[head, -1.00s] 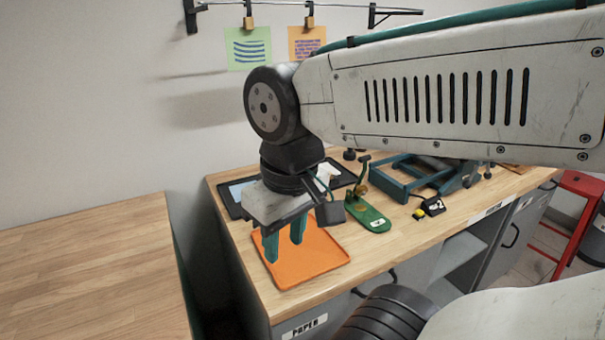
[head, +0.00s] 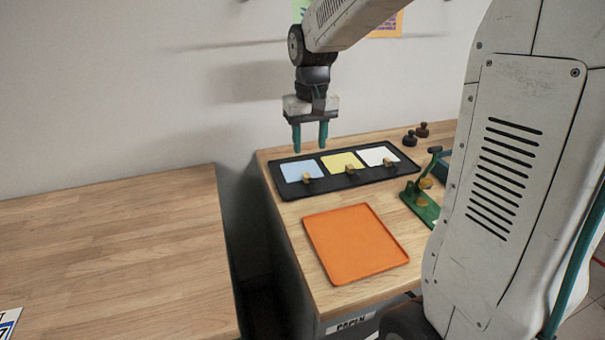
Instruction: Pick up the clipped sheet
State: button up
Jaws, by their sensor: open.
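Three small sheets lie in a row in a black tray (head: 282,193): a blue sheet (head: 295,171), a yellow sheet (head: 341,161) and a white sheet (head: 376,155). Each has a small tan or brass clip at its front edge: the left clip (head: 307,179), the middle clip (head: 350,169) and the right clip (head: 388,162). My gripper (head: 310,148) points down with its two green fingers apart and nothing between them. It appears above the back part of the tray, near the blue and yellow sheets; its exact height is hard to tell.
An empty orange tray (head: 355,245) lies in front of the black tray. A green stapler-like tool (head: 420,200) and dark knobbed stamps (head: 410,138) stand to the right. A partly hidden orange sheet (head: 388,26) hangs on the wall.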

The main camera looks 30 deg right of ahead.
send_near(307, 175)
jog(key=shift+s+a+f+m, duration=0.15)
jog(key=shift+f+m, duration=0.05)
jog(key=shift+m, duration=0.1)
jog(key=f, duration=0.8)
jog(key=shift+w+f, duration=0.15)
jog(key=shift+w, duration=0.2)
grip_shut()
